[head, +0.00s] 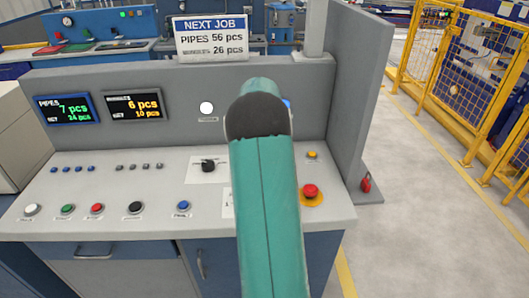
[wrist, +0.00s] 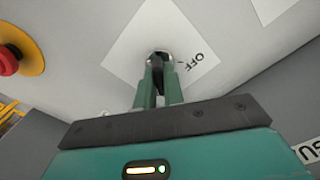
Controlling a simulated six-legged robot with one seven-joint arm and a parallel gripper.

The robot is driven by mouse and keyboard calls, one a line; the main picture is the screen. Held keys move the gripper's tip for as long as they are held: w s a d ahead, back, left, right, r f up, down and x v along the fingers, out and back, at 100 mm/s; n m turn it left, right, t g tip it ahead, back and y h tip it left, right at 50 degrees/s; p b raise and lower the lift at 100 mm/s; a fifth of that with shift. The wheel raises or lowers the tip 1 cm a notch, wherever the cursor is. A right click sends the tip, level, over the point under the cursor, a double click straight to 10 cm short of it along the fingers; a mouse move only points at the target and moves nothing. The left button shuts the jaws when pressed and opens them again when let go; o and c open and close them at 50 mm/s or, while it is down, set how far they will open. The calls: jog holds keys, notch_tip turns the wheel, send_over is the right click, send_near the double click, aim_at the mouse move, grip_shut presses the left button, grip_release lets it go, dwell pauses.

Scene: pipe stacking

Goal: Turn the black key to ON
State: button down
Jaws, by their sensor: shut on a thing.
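In the wrist view the black key (wrist: 157,61) stands in a round fitting on a white plate (wrist: 130,50). The word OFF is printed on the plate, to the right of the key. My gripper (wrist: 157,80) is shut on the key, with a green finger on each side of it. The fingers and their shadow hide part of the key, and I cannot tell which way it points. No ON mark shows. In the head view my teal arm covers the gripper and the key.
A red button (head: 311,190) on a yellow base is right of my arm; it also shows in the wrist view (wrist: 7,62). A black switch (head: 208,166) is to the left. Several push buttons line the console's front. The back panel (head: 180,95) rises behind.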

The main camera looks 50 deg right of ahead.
jog(key=shift+m, duration=1.1)
jog(key=c, duration=1.5)
grip_release()
notch_tip(320, 180, up, 14)
